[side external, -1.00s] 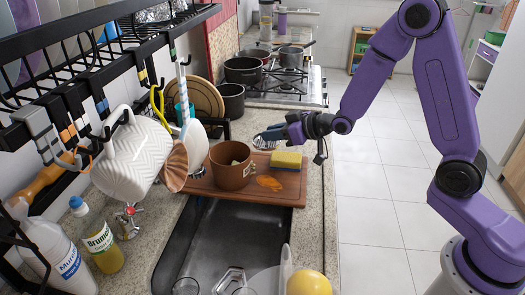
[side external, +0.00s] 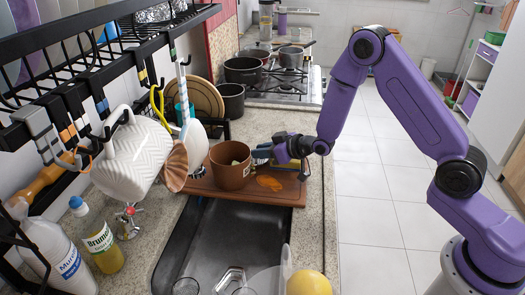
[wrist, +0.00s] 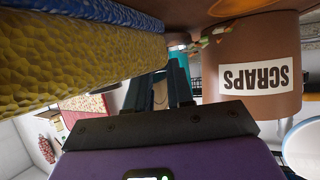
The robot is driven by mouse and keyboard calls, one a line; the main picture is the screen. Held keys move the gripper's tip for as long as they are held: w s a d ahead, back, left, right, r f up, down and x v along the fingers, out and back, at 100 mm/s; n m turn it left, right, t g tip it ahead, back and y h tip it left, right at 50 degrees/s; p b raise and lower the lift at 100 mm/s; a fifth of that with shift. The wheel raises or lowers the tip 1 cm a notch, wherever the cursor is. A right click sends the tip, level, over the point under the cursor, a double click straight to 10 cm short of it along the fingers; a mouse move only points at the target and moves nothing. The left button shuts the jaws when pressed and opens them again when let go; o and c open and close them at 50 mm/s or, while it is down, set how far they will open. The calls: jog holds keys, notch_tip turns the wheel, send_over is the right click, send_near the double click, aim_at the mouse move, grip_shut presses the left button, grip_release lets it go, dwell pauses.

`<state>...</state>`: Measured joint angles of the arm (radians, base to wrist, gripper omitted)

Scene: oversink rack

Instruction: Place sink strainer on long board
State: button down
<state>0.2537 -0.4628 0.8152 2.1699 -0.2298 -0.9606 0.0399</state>
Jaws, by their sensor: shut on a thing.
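The sink strainer (side external: 261,153) is a small blue-grey shape at the tip of my gripper (side external: 275,151) in the side view, partly hidden by the brown pot and the gripper. My gripper is shut on it, low over the long board (side external: 228,195). The reddish-brown board lies across the far end of the sink; I cannot tell whether the strainer touches it. In the wrist view the fingers (wrist: 172,85) are close together, the strainer cannot be made out clearly, and the board shows at the top.
A brown pot (side external: 231,167) labelled SCRAPS (wrist: 255,75) stands on the board left of my gripper. A yellow-and-blue sponge (wrist: 75,60) is close on its other side. Mugs hang from the rack (side external: 75,100) at left. The sink (side external: 230,240) is in front.

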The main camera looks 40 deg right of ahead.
jog(key=shift+f, duration=0.1)
jog(key=c, duration=1)
grip_release()
jog(key=shift+s+d+r, duration=0.1)
jog(key=shift+s+r, duration=0.1)
jog(key=v, duration=1.1)
jog(key=shift+s, duration=0.25)
jog(key=shift+d+r, duration=0.1)
